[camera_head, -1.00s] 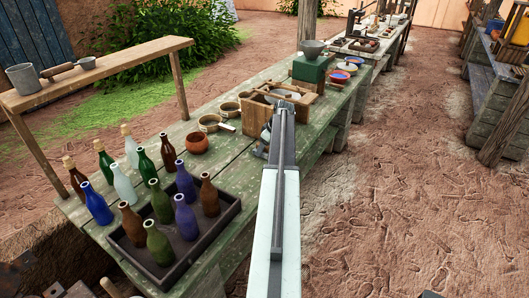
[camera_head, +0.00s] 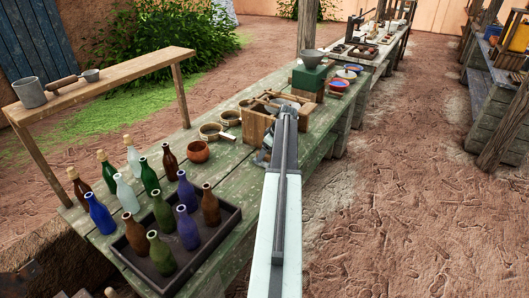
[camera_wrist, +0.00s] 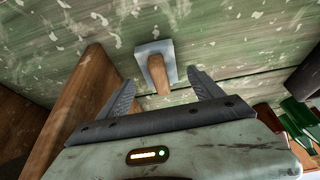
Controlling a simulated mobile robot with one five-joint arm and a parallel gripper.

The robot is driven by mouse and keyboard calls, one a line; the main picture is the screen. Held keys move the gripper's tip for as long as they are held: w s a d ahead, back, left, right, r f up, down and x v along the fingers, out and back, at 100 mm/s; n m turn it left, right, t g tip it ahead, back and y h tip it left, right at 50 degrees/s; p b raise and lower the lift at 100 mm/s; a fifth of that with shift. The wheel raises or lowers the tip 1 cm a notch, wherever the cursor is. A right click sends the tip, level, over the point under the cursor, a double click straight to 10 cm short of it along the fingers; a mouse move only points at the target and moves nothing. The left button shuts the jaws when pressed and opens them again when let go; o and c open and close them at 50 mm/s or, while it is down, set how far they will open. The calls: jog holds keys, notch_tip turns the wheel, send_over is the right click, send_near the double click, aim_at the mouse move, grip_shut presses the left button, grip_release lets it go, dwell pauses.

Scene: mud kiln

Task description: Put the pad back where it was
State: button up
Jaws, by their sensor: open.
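The pad, a grey square plate with a wooden handle (camera_wrist: 158,72), lies on the green table in the wrist view. My gripper (camera_wrist: 163,80) is open, with its fingers apart on either side of the handle in the picture; I cannot tell how far beyond the fingertips the handle is. In the head view my gripper (camera_head: 265,155) is beside the wooden crate (camera_head: 257,128), at the right side of the table, and I cannot make out the pad there.
The green table (camera_head: 232,172) also holds a dark tray (camera_head: 225,234) of bottles, an orange pot (camera_head: 198,151), sieves (camera_head: 211,131) and a green box (camera_head: 308,77). In the wrist view a wooden wall (camera_wrist: 85,100) stands close left of my gripper. Open ground lies right of the table.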

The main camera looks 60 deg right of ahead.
jog(key=p+v, duration=0.6)
jog(key=v, duration=0.2)
jog(key=shift+r, duration=0.3)
jog(key=shift+s, duration=0.15)
jog(key=shift+s, duration=0.1)
